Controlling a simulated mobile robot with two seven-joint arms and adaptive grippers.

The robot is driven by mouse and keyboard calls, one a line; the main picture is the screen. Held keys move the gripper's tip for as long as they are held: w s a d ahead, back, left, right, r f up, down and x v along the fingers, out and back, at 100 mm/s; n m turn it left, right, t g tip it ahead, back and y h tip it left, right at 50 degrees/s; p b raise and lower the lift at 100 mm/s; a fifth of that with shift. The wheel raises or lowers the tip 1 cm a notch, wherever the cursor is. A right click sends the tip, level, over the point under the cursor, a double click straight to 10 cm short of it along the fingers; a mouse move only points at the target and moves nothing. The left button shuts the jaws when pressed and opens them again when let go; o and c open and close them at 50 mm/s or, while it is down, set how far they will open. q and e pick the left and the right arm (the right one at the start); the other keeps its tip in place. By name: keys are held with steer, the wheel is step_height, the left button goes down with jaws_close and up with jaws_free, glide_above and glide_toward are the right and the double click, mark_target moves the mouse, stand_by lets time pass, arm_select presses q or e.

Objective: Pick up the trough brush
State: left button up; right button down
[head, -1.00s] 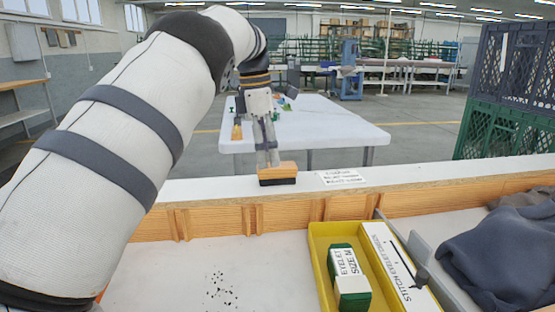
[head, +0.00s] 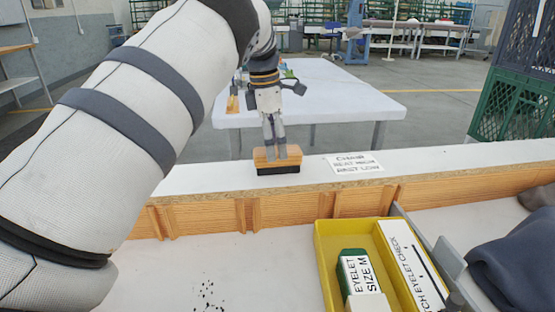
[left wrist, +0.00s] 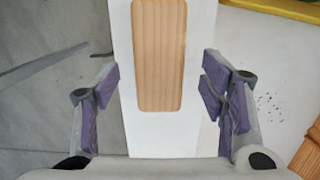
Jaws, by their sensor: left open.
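The trough brush (head: 276,162) has a light wooden back and black bristles. It stands bristles down on the white top of the ledge beyond the tray. In the left wrist view its grooved wooden back (left wrist: 158,55) lies lengthwise between the fingers, with a gap on each side. My left gripper (head: 275,148) points down at the brush and is open. Its purple finger pads show apart in the left wrist view. From the head view I cannot tell whether the fingers touch the wood. My right gripper is not in view.
A printed card (head: 355,164) lies on the ledge right of the brush. Nearer is a yellow tray (head: 323,262) with a green and white eyelet box (head: 355,272). Dark specks lie on the white bench surface. Dark cloth (head: 520,258) lies at the right; stacked crates (head: 510,95) stand behind.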

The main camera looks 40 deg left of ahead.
mark_target(277, 150)
arm_select(q)
steer(key=f, duration=0.3)
steer(key=shift+w+d+f, duration=0.25)
steer(key=shift+w+f, duration=0.1)
steer(key=shift+w, duration=0.05)
steer(key=c, duration=1.3)
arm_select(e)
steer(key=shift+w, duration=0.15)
